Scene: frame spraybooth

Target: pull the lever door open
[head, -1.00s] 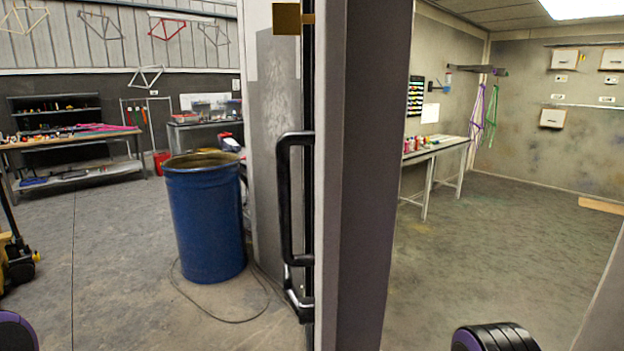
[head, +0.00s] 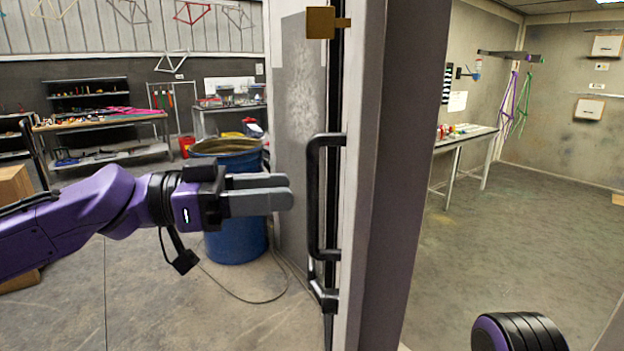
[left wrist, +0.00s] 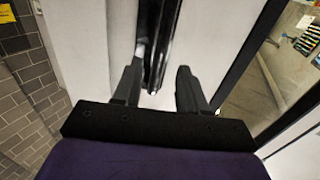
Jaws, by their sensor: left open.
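The door (head: 298,110) is a pale grey panel seen at a steep angle, with a black bar handle (head: 314,205) upright near its edge. A small black lever-like part (head: 322,294) shows at the handle's lower end. My left gripper (head: 288,194) comes in level from the left, open and empty, its fingertips just left of the handle and apart from it in the picture. In the left wrist view, a dark upright bar (left wrist: 160,35) appears between the two spread fingers (left wrist: 160,75). I cannot tell its exact depth. My right gripper is not in view.
A blue drum (head: 236,242) stands behind my left gripper, with a cable (head: 245,299) on the floor. A dark post (head: 398,150) stands right of the handle. Beyond it are a bench (head: 468,136) and open floor. A workbench (head: 100,122) stands at the back left.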

